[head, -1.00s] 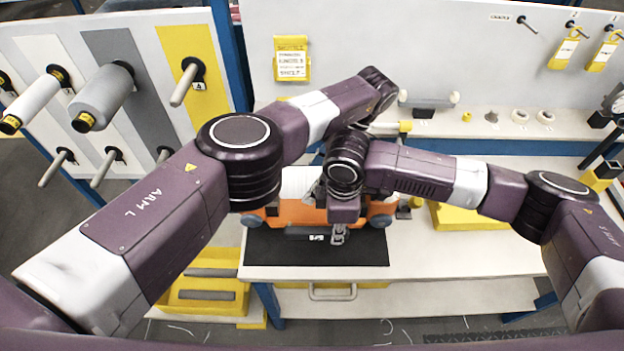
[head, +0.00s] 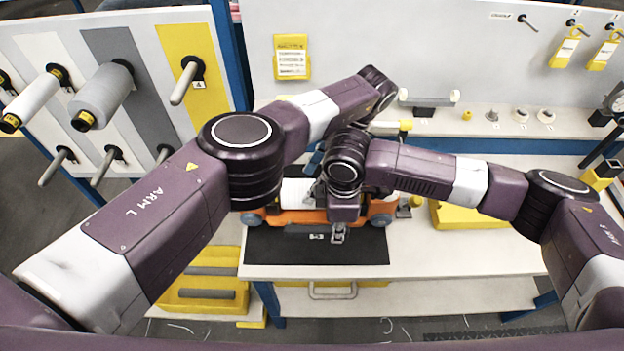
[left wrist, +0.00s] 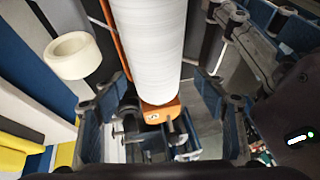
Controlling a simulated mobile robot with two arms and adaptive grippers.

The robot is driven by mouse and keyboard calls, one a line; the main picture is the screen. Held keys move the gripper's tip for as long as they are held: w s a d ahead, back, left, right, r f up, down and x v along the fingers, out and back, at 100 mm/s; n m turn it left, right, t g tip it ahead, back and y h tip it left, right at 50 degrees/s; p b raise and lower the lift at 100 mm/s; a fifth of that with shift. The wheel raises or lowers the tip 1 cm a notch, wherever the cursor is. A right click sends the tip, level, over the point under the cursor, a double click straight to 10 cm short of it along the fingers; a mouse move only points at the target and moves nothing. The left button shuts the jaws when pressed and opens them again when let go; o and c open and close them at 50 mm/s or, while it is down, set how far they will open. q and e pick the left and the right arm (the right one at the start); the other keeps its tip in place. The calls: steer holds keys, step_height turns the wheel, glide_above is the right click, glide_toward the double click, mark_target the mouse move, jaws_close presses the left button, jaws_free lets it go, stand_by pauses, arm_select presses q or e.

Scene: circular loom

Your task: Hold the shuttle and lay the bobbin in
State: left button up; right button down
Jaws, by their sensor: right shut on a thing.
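The orange shuttle (head: 290,217) stands on a black mat (head: 275,245) on the table. The white bobbin (head: 297,194) lies at the shuttle, partly hidden by my arms. In the left wrist view the bobbin (left wrist: 150,45) runs above an orange end block (left wrist: 160,110) of the shuttle, with an orange rail beside it. My left gripper (left wrist: 160,93) is open, its blue-padded fingers on either side of the bobbin with gaps. My right gripper (head: 338,233) points down at the shuttle's front side and is shut on it; the grip itself is mostly hidden.
A yellow tray (head: 465,215) lies right of the shuttle. Small parts, including a cream ring (head: 520,116), sit on the back ledge. A spool rack (head: 105,95) stands at the left. The table front right is clear.

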arm_select(q)
steer(key=shift+s+d, duration=0.15)
steer(key=shift+s, duration=0.1)
steer(key=shift+r, duration=0.1)
step_height(320, 180, up, 10)
stand_by(0.4)
steer(key=shift+w, duration=0.1)
